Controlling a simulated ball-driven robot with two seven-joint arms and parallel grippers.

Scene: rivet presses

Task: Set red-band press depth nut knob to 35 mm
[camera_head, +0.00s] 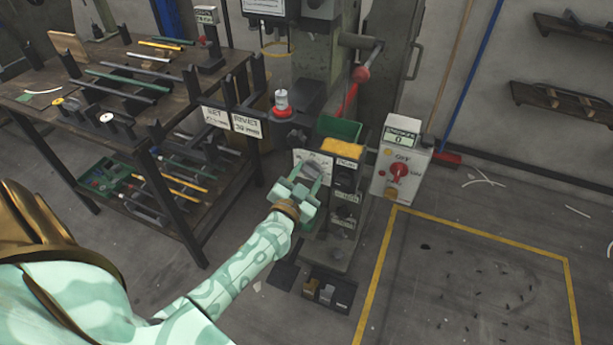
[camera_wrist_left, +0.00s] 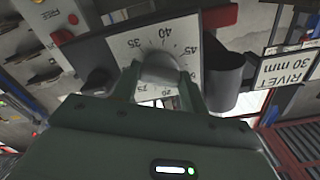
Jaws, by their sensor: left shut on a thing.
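The press (camera_head: 325,90) stands at the upper middle of the head view, with a red band (camera_head: 282,113) on its anvil side. Its white dial plate (camera_head: 300,156) faces my left arm. The depth nut knob (camera_head: 313,170) is a grey round knob on that plate. In the wrist view the knob (camera_wrist_left: 160,68) sits between the fingers of my left gripper (camera_wrist_left: 163,80), which is shut on it. The gripper also shows in the head view (camera_head: 308,179). The dial numbers 35, 40 and 45 (camera_wrist_left: 165,32) show around the knob. I cannot make out a pointer. My right gripper is out of view.
A control box (camera_head: 403,150) with a red switch stands right of the press. A rod-laden workbench (camera_head: 205,75) stands left. Floor at right is largely clear.

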